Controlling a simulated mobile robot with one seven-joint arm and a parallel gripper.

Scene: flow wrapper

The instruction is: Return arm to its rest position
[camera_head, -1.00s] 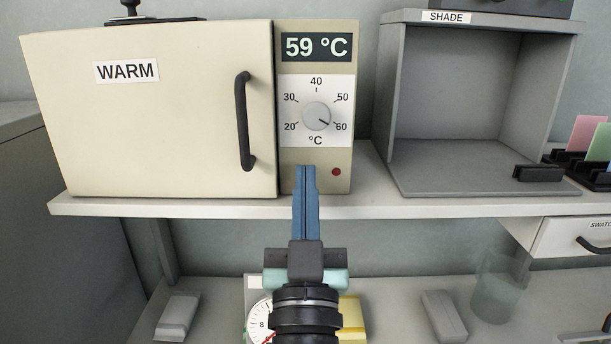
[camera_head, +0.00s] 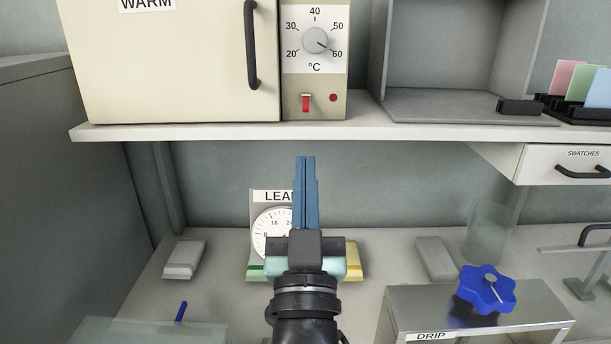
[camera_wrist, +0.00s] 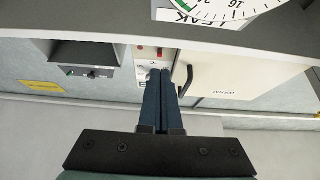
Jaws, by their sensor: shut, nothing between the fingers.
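My gripper (camera_head: 306,160) has long blue fingers lying side by side, shut and empty. In the head view it points up, in front of the wall below the shelf, and partly covers the white LEAK dial (camera_head: 268,228). In the wrist view the shut fingers (camera_wrist: 160,75) point toward the cream WARM oven (camera_wrist: 235,75) and its control panel. The oven (camera_head: 170,70) stands on the shelf with its door shut. My gripper is apart from it. The red switch (camera_head: 306,103) and the temperature knob (camera_head: 315,40) show above the fingertips.
The shelf edge (camera_head: 400,134) runs above my gripper. An open grey booth (camera_head: 450,104) and colour swatches (camera_head: 580,85) stand on the shelf at right. Below are a DRIP box (camera_head: 400,310) with a blue knob (camera_head: 487,290), a glass beaker (camera_head: 487,235) and grey blocks (camera_head: 184,260).

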